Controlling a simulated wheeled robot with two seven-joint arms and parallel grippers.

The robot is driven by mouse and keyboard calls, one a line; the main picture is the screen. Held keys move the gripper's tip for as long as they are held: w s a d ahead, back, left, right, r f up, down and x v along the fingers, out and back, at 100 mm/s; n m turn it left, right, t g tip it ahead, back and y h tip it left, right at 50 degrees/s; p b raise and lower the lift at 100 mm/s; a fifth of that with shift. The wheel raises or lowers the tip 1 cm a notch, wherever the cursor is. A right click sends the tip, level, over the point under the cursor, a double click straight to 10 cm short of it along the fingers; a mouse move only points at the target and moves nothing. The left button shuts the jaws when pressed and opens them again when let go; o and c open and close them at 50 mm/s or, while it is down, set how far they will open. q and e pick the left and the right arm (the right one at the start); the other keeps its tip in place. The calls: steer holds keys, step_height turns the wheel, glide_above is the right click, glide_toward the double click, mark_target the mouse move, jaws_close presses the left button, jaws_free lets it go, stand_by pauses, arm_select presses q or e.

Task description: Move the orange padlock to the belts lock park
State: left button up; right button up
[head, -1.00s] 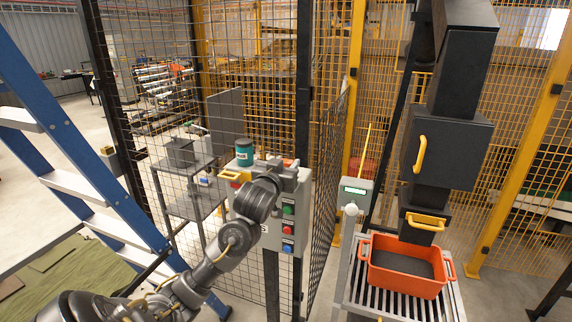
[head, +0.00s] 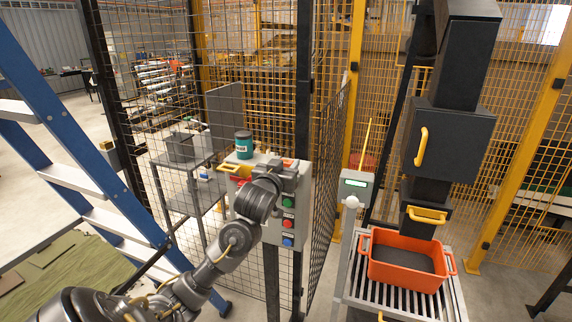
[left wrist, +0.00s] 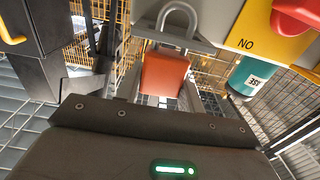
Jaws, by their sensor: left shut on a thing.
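The orange padlock (left wrist: 165,73) hangs below its grey shackle (left wrist: 178,14) in the left wrist view, beyond the dark gripper body. In the head view only a small orange patch of the padlock (head: 288,161) shows at my left gripper (head: 291,168). My left gripper is shut on the padlock, at the top of a grey control box (head: 290,222) on a post. The fingertips are mostly hidden. Whether the shackle is hooked on anything cannot be told. I cannot pick out a belts lock park label. My right gripper is not in view.
Mesh fence panels stand behind and right. A blue ladder (head: 75,130) is at left. An orange tote (head: 405,279) sits on rollers at right, below a dark machine (head: 450,145).

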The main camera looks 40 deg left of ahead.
arm_select(q)
steer(key=shift+f+b, duration=0.3)
steer(key=shift+f, duration=0.25)
steer(key=o, duration=1.1)
steer(key=shift+s+d, duration=0.15)
steer(key=shift+s, duration=0.1)
steer(key=p+v, duration=0.1)
steer(key=v, duration=0.9)
steer(key=shift+s, duration=0.15)
